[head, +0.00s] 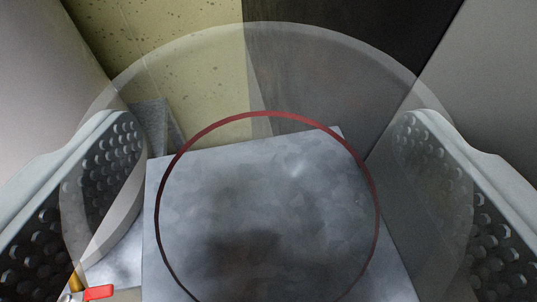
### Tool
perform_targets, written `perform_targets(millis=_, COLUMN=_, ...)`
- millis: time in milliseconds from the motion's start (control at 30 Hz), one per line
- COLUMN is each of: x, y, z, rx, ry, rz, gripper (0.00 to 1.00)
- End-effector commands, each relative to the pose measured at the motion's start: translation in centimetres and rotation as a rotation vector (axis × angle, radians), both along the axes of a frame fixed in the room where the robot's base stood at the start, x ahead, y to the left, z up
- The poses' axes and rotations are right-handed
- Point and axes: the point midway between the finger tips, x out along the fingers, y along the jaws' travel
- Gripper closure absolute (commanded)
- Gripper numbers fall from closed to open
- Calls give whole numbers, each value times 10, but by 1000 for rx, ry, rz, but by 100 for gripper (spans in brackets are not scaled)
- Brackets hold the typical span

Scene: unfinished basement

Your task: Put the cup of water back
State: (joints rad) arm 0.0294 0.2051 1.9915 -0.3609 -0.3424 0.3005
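A clear cup (270,60) with a red ring fills the middle of the head view, seen from close up. My gripper (268,190) has one perforated finger pad on each side of the cup. The pads overlap the cup's left and right edges, and the cup is held between them. Through the cup I see a grey mottled metal surface (270,190) beyond it. I cannot make out the water level, or how far the cup is from that surface.
A yellow speckled wall (180,45) and a dark panel (340,50) stand behind the metal surface. Pale upright surfaces flank it at left (75,70) and right (480,70). A red handle (99,292) with a brass-coloured part shows at the lower left.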

Motion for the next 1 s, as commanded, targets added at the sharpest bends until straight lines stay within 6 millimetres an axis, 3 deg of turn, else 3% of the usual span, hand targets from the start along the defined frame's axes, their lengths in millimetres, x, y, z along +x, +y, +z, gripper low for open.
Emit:
perform_targets(millis=233, x=-1, y=0, z=4, rx=0, ry=0, rz=0, gripper=13)
perform_targets(millis=367, x=-13, y=-1, z=7, rx=0, ry=0, rz=0, gripper=13)
perform_targets(millis=1000, x=-102, y=-10, z=35, rx=0, ry=-1, rz=0, gripper=13)
